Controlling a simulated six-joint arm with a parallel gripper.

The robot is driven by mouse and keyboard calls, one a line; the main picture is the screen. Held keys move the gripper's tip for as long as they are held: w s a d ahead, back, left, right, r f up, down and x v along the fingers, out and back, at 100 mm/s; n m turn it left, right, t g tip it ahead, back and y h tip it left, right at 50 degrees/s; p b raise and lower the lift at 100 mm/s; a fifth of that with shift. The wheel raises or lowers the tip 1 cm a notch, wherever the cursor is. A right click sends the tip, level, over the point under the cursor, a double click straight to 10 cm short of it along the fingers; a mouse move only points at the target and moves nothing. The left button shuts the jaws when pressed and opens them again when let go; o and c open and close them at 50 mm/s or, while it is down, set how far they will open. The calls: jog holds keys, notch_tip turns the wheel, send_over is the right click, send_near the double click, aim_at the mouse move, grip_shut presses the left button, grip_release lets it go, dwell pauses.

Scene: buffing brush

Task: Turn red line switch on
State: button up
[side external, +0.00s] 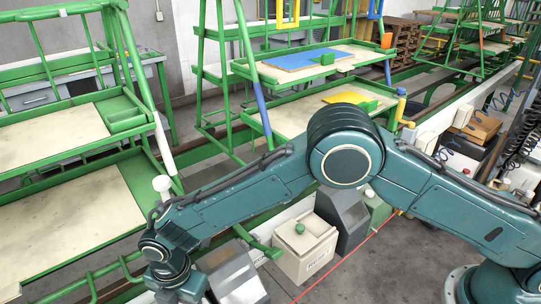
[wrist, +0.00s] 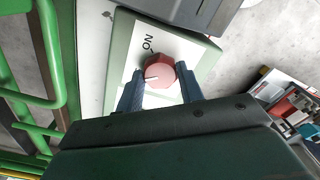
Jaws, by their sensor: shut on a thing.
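The red line switch is a round red knob (wrist: 159,72) on a white plate with a green border (wrist: 205,60), in the wrist view. A short white line on the knob points left, toward one finger. The printed word "ON" (wrist: 148,44) and a small tick sit above the knob, apart from the white line. My gripper (wrist: 158,77) is shut on the knob, one blue-grey finger on each side. In the side external view my wrist is at the lower left, and the fingers and knob are hidden.
A grey box (wrist: 190,12) sits beside the switch plate. Green rails (wrist: 45,60) run along the left of the wrist view. In the side external view, a white box with a green button (side external: 303,245) and a dark grey box (side external: 342,215) stand below my arm.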

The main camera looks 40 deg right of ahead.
jog(key=m, duration=1.1)
jog(key=shift+m, duration=0.3)
jog(key=m, duration=0.4)
dwell(0.4)
jog(key=o, duration=1)
jog(key=shift+r, duration=0.15)
